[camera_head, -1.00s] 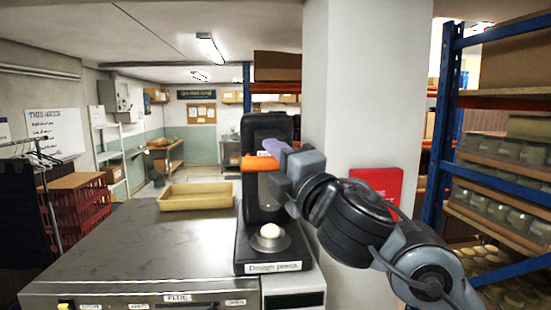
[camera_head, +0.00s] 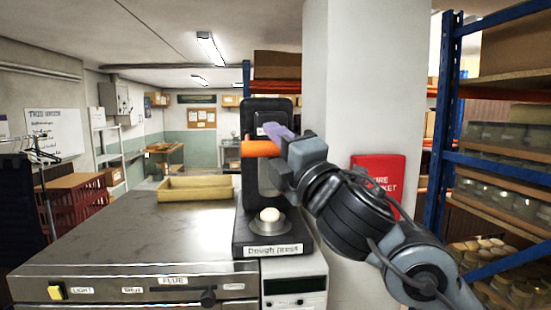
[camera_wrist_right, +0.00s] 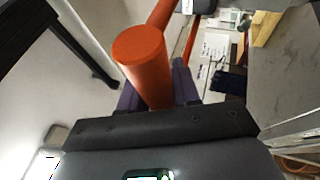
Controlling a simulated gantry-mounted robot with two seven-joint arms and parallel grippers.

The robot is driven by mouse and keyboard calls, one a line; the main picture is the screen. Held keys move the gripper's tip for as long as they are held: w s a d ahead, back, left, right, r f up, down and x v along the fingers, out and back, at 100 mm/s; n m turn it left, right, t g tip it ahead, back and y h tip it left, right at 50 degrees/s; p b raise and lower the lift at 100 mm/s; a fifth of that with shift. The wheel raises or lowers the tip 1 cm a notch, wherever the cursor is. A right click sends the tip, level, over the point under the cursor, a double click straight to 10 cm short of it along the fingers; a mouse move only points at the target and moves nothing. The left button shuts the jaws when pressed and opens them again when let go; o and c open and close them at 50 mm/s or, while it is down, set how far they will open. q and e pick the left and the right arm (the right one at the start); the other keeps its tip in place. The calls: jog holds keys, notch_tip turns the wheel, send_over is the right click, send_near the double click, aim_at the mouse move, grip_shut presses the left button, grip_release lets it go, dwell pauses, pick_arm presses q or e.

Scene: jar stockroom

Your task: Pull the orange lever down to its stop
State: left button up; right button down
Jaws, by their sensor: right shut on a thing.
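A black press labelled "Dough press" (camera_head: 285,242) stands upright on the counter, with a pale round dough ball (camera_head: 269,214) on its round plate. The orange lever (camera_head: 258,148) sticks out sideways in front of the press column, well above the dough. My right gripper (camera_head: 282,146), with purple fingers, is shut on the lever. In the right wrist view the orange bar (camera_wrist_right: 145,65) runs between the purple fingers, and its round end faces the camera. The fingertips are partly hidden behind the bar. My left gripper is not in view.
A shallow tan tray (camera_head: 195,189) sits on the metal counter (camera_head: 130,235) left of the press. A white pillar (camera_head: 360,90) with a red fire bucket sign (camera_head: 378,180) stands behind my right arm. A blue shelf rack (camera_head: 440,130) with jars is at the right.

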notch_tip(320, 180, down, 10)
jog(key=w+n+t+y+b, duration=0.2)
jog(key=n+y+b, duration=0.1)
jog(key=b, duration=1)
jog(key=shift+w+f, duration=0.15)
jog(key=shift+f, duration=0.05)
jog(key=c, duration=0.9)
grip_release()
